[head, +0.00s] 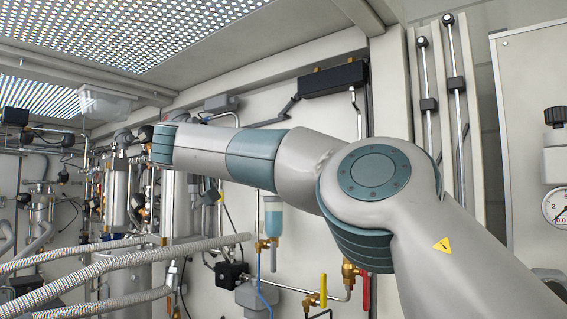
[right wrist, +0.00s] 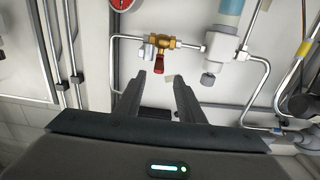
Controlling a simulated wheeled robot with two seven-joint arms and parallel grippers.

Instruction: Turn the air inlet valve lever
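In the right wrist view, a brass valve (right wrist: 170,43) with a short red lever (right wrist: 160,67) sits on a thin metal pipe. The lever hangs below the valve body in this picture. My right gripper (right wrist: 160,82) is open, its two dark fingers apart and empty. The red lever shows just beyond the fingertips, roughly in line with the gap; I cannot tell the distance or whether they touch. The head view shows a brass valve (head: 351,267) with a red lever (head: 366,291), partly behind my right arm. Neither gripper shows in the head view.
A yellow lever (head: 323,290) stands left of the red one. A clear filter bowl with blue liquid (head: 273,215) hangs on the panel. Grey corrugated hoses (head: 140,258) cross the lower left. A pressure gauge (head: 556,207) is at the right edge.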

